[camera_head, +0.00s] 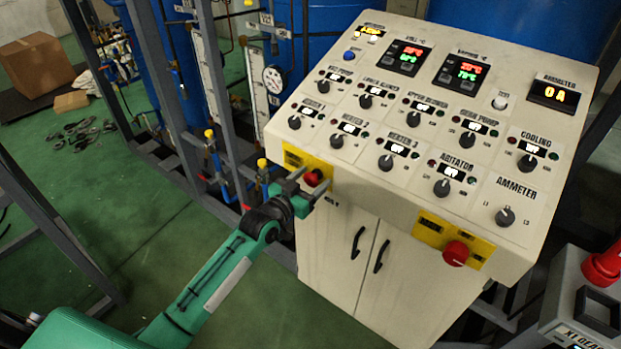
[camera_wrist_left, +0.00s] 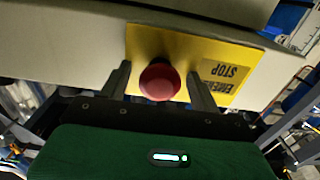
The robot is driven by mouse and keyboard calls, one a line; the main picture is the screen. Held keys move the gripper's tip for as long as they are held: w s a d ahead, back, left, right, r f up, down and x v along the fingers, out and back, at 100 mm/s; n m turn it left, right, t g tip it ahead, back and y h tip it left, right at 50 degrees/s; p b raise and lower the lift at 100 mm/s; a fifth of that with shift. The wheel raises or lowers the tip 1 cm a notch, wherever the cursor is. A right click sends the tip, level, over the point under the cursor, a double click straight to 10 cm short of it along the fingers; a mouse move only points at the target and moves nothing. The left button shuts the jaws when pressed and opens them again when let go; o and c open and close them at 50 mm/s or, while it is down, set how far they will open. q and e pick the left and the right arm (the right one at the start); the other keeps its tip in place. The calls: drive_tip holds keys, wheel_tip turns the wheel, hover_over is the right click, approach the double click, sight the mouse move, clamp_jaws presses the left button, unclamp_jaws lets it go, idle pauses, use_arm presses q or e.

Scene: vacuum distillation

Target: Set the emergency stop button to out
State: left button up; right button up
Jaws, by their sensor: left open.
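A red mushroom-shaped emergency stop button (camera_head: 314,177) sits on a yellow plate at the left end of the control console's front edge. In the left wrist view the red button (camera_wrist_left: 160,80) stands on its yellow plate (camera_wrist_left: 175,47), with a STOP label upside down at the right. My left gripper (camera_head: 309,181) is open, with one finger on each side of the button. In the wrist view narrow gaps show between button and fingers. I cannot tell whether the button is in or out. My right gripper is not in view.
The cream console (camera_head: 400,110) carries several knobs and displays. A second red button (camera_head: 456,253) sits on a yellow plate at its front right. Cabinet doors with black handles (camera_head: 357,242) lie below. Grey frame posts and piping stand left of the console.

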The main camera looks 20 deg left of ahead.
use_arm(q)
clamp_jaws()
drive_tip(key=shift+p+v, duration=0.3)
drive_tip(key=shift+v, duration=0.6)
drive_tip(key=shift+w+f, duration=0.1)
drive_tip(key=shift+c, duration=2.3)
unclamp_jaws()
drive_tip(key=o, duration=0.5)
drive_tip(key=shift+c, duration=0.2)
drive_tip(key=shift+s, duration=0.2)
